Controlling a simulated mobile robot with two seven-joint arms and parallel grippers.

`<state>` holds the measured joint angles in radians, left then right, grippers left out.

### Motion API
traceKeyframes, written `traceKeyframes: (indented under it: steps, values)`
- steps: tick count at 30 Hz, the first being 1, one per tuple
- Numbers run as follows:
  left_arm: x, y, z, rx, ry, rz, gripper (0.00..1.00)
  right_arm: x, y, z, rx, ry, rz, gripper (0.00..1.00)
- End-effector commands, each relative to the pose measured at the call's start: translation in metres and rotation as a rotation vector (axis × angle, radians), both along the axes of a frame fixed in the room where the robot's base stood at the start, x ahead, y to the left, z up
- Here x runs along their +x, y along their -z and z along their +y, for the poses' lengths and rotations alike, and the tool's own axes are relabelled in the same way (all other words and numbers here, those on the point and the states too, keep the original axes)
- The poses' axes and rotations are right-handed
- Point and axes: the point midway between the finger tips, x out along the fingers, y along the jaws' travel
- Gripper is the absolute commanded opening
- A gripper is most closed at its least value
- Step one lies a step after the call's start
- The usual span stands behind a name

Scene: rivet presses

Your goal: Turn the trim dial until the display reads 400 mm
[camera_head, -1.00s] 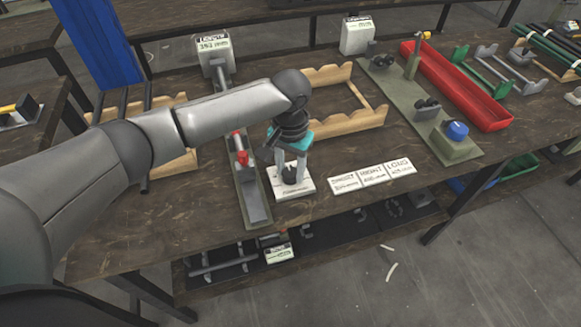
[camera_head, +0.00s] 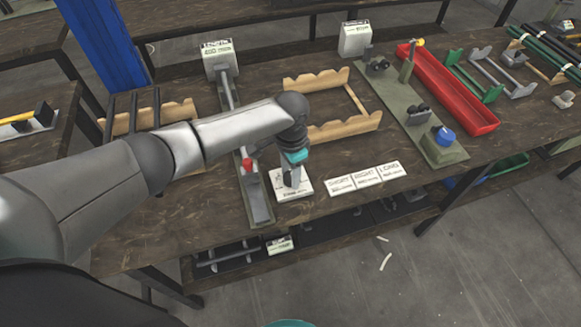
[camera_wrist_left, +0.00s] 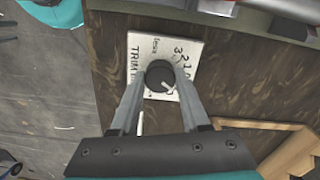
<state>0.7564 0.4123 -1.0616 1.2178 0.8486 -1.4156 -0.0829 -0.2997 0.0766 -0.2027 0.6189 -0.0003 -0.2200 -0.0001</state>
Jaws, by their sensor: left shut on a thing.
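The trim dial is a small black knob (camera_wrist_left: 160,76) with a pale pointer mark, on a white plate (camera_head: 304,185) with printed numbers and "TRIM" lettering. My left gripper (camera_wrist_left: 160,88) is shut on the knob, one finger on each side, pointing down at the plate. In the head view my left gripper (camera_head: 292,176) stands over the plate and mostly hides the knob. The display (camera_head: 219,52) is a white box at the back of the left press; its small figures appear to read 400 mm. My right gripper is not in view.
A long press bed (camera_head: 258,198) with a red part (camera_head: 247,165) lies just left of the plate. White label cards (camera_head: 365,177) lie to the right. A wooden rack (camera_head: 345,129) stands behind, and a green fixture (camera_head: 448,152) and red tray (camera_head: 485,122) lie further right.

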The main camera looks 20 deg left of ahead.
Motion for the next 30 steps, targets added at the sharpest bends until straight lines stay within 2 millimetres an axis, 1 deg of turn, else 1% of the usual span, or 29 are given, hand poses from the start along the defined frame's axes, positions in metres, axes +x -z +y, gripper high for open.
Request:
traceKeyframes:
  steps: [3, 10, 25, 26, 30]
  values:
    - [-0.0002, -0.0011, 0.0001, 0.001, 0.057, 0.002, 0.0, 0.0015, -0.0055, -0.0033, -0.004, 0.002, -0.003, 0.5]
    - [-0.0001, -0.0004, -0.0006, -0.001, 0.124, 0.001, 0.0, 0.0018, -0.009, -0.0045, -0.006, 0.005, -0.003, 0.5]
    - [0.0, 0.0002, -0.0007, -0.001, 0.139, 0.0, 0.0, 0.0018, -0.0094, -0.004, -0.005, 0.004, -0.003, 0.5]
    - [0.0, 0.0002, -0.0007, -0.001, 0.139, 0.0, 0.49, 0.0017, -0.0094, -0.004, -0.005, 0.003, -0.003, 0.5]
    - [0.0, 0.0001, -0.0007, -0.001, 0.139, 0.0, 0.65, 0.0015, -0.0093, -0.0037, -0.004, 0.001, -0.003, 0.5]
